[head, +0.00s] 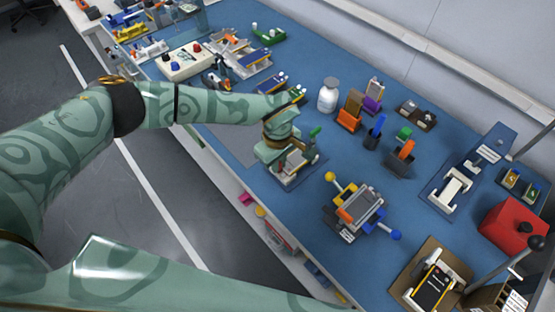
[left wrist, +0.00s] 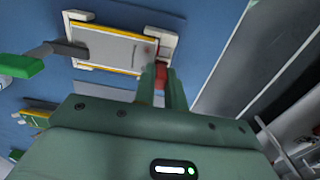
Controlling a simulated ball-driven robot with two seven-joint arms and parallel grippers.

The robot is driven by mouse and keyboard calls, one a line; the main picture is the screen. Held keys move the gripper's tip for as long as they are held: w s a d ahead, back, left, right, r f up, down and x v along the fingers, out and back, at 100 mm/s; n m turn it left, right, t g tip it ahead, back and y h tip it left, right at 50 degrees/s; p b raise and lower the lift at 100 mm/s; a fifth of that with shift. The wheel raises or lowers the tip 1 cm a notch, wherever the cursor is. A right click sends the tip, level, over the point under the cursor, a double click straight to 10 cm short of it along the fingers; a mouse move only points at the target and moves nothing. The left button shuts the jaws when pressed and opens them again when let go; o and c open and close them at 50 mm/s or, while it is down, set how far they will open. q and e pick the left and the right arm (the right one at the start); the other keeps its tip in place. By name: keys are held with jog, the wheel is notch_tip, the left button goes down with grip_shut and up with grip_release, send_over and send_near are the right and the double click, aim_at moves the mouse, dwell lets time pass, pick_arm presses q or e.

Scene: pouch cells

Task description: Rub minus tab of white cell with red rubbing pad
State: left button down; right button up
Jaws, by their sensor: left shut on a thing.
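The white cell (left wrist: 108,48) lies flat in a holder with pale corner pieces (left wrist: 78,17) and yellow edge strips in the left wrist view. In the head view the cell (head: 296,160) is partly hidden by my left gripper (head: 278,150). My left gripper, also in the left wrist view (left wrist: 162,84), is shut on the red rubbing pad (left wrist: 161,76), of which only a little shows. The pad is near the cell's right end; I cannot tell whether it touches. The minus tab cannot be made out clearly. My right gripper is not in view.
A green-handled clamp (left wrist: 22,65) reaches over the cell's left end. A fixture with yellow and blue knobs (head: 361,207) stands to the right. A white bottle (head: 327,96) and several upright holders stand behind. The table's front edge is close to the holder.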

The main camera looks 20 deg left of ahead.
pick_arm(q)
jog(key=shift+w+a+f, duration=0.1)
jog(key=shift+w+a, duration=0.25)
jog(key=shift+a, duration=0.2)
jog(key=shift+s+d, duration=0.45)
jog(key=shift+d, duration=0.15)
jog(key=shift+w+a, duration=0.5)
jog(key=shift+a, duration=0.1)
jog(key=shift+s+d+p, duration=0.35)
jog(key=shift+s+d, duration=0.15)
jog(key=shift+d, duration=0.2)
jog(key=shift+r, duration=0.2)
notch_tip(320, 180, up, 7)
jog(key=p, duration=0.5)
jog(key=shift+f, duration=0.1)
